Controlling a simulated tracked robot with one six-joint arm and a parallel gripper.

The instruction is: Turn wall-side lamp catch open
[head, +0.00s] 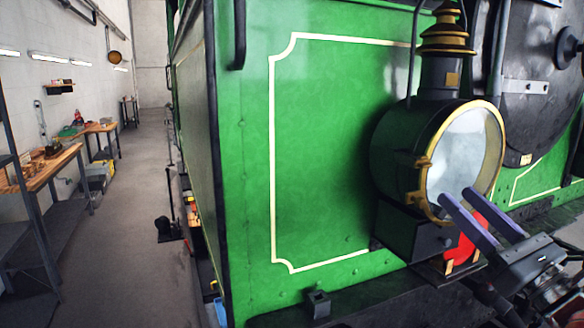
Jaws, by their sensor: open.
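Small brass fittings (413,194) stick out at the rim's left, wall-facing edge. I cannot tell which is the catch or how it is turned. My gripper (456,196) comes in from the lower right, its two purple fingers apart and empty. The fingertips show in front of the lower glass and rim, a little right of the brass fittings. I cannot tell whether they touch the lamp. The fingers hide part of the lower rim.
A dark ledge (370,300) runs below the lamp, with a red part (466,250) behind my fingers. At the left, a clear floor aisle (130,220) runs beside a wooden workbench (45,172) and the pale wall.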

